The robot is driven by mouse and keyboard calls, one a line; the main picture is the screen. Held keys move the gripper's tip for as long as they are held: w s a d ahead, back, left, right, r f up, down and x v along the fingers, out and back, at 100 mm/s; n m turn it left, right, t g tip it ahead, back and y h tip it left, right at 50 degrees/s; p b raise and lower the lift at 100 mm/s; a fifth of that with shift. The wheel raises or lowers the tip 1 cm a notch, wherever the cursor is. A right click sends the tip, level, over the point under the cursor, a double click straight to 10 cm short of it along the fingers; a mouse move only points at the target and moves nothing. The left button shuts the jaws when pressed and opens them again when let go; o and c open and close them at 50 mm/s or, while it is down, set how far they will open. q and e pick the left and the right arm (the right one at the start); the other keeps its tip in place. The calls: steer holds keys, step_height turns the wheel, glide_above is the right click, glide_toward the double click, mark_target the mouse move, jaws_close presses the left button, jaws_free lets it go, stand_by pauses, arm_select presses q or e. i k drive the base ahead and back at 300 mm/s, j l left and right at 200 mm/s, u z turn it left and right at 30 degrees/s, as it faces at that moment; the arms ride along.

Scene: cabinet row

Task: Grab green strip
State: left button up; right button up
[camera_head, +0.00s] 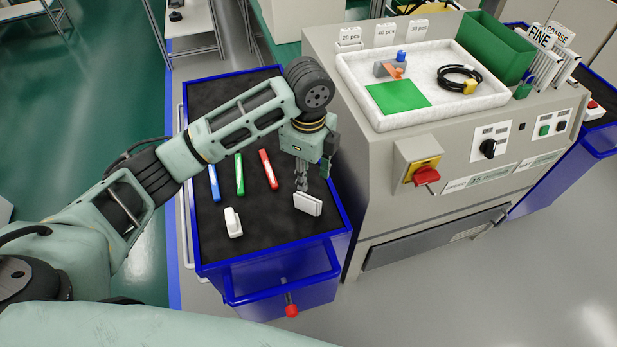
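The green strip (239,174) lies on the black top of a blue cart (262,262). A blue strip (214,183) lies to its left and a red strip (268,169) to its right. My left gripper (302,188) points down over the right part of the cart top, to the right of the red strip. A white block (308,205) is right below its fingertips. I cannot tell whether the fingers touch the block or how far apart they are. My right gripper is not in view.
A white piece (233,222) lies on the cart near its front left. To the right stands a grey machine (400,240) with a white tray (440,115) holding a green square, a black cable and small parts. The cart's back left is clear.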

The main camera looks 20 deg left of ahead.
mark_target(239, 175)
steer(key=u, duration=1.1)
